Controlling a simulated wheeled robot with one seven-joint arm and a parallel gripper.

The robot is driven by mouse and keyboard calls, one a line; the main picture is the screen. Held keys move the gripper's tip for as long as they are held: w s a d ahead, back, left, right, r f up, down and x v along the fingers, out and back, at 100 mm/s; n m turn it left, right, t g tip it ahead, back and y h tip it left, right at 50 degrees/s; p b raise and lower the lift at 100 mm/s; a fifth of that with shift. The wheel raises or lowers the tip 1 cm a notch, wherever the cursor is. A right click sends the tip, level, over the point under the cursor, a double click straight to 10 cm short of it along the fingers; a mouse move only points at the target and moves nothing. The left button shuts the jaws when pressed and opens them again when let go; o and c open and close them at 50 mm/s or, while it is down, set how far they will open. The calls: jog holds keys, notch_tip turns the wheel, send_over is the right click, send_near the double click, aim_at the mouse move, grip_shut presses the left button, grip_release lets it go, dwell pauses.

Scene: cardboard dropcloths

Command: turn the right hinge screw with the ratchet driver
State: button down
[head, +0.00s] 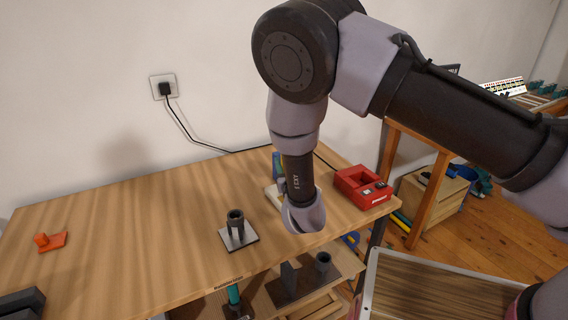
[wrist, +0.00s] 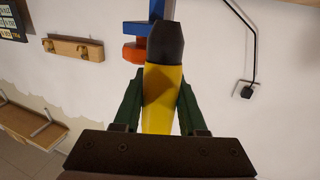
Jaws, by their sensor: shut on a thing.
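In the wrist view my gripper (wrist: 160,80) has its two dark green fingers on either side of a yellow tool with a black, tapered end (wrist: 166,42), apparently the ratchet driver. It is shut on the yellow part (wrist: 162,105). A blue and orange piece (wrist: 134,50) shows just behind the black end; I cannot tell whether they touch. In the head view my arm's last link hides the fingers and the driver. A pale base (head: 272,195) with a blue upright part (head: 277,163) is partly hidden behind that link. I cannot make out a hinge screw.
The wooden table (head: 130,255) carries a dark ring stand on a metal plate (head: 238,238), a red box (head: 350,190) and an orange piece (head: 52,242). A wall socket (head: 163,87) has a cable running behind the table. The table's left middle is clear.

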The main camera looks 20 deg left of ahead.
jog(key=m+t+h, duration=0.1)
jog(key=h, duration=0.1)
jog(key=m+h, duration=0.2)
jog(key=h, duration=0.1)
jog(key=m+t+h, duration=0.1)
jog(key=m+h, duration=0.1)
jog(key=shift+d+f+t+h, duration=0.25)
jog(key=shift+d+t+h, duration=0.05)
jog(key=shift+d, duration=0.1)
jog(key=shift+w+d+m+h, duration=0.1)
jog(key=shift+d+m+h, duration=0.1)
jog(key=shift+m+h, duration=0.9)
jog(key=shift+w+d+m+h, duration=0.15)
jog(key=shift+m+h, duration=0.55)
jog(key=shift+h, duration=0.8)
jog(key=shift+s, duration=0.1)
